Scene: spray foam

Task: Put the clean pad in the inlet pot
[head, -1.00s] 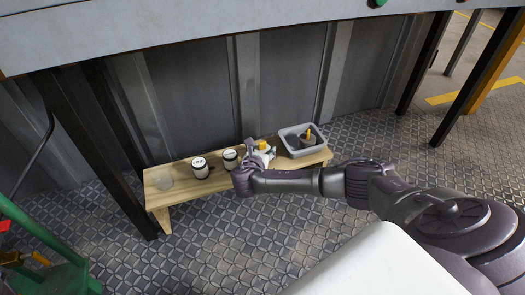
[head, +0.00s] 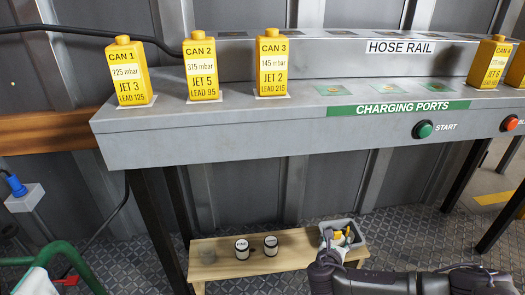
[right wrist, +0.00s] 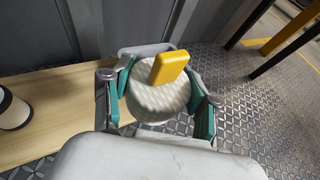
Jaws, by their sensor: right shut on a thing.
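The pad is a round, whitish, woven-looking piece with a yellow tab on top (right wrist: 160,98). My right gripper (right wrist: 160,105) is shut on its sides, one teal-lined finger left and one right. In the head view the right gripper (head: 328,252) is low over the right end of the wooden bench, in front of a grey tray. I cannot tell whether either is the inlet pot. My left gripper is not in view.
Above is a grey counter (head: 250,132) with several yellow cans and a green start button (head: 423,130). Dark table legs flank the bench.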

